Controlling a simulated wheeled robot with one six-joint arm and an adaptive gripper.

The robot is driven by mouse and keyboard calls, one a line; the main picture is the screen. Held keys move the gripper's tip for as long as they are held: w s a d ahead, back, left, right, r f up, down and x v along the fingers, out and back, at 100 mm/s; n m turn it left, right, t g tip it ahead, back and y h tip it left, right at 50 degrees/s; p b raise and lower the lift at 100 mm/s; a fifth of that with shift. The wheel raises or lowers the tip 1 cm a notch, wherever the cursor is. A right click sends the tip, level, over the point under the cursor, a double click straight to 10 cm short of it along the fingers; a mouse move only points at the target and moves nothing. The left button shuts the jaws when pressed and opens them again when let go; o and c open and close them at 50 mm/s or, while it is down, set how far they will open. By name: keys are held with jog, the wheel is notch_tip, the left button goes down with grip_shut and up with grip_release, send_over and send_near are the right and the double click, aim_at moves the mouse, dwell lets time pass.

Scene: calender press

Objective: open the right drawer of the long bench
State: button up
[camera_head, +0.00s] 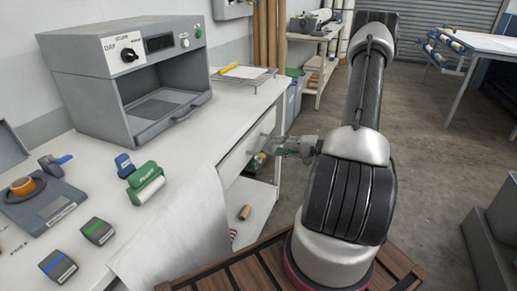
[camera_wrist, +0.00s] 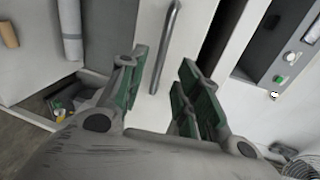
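The long bench (camera_head: 185,150) has a white top, and a pale drawer front (camera_head: 240,155) sits under its edge at the right end. In the wrist view the drawer front (camera_wrist: 198,18) carries a grey bar handle (camera_wrist: 166,45). My gripper (camera_head: 268,146) is at the drawer front in the head view. In the wrist view its green-padded fingers (camera_wrist: 162,62) are apart, with the bar showing in the gap between them. Nothing is gripped. I cannot tell whether the fingertips reach past the bar or touch it. A dark strip shows beside the drawer front in the wrist view.
A grey light booth (camera_head: 135,75), a wire tray (camera_head: 243,74) and a green roller (camera_head: 147,184) stand on the bench top. A lower shelf (camera_head: 250,205) holds small rolls. Open floor (camera_head: 430,150) lies to the right of my arm.

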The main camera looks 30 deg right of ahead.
aim_at(262, 145)
jog(key=shift+n, duration=0.4)
jog(key=x, duration=0.8)
jog(key=shift+s+a+r, duration=0.1)
jog(key=shift+s+a, duration=0.05)
grip_shut()
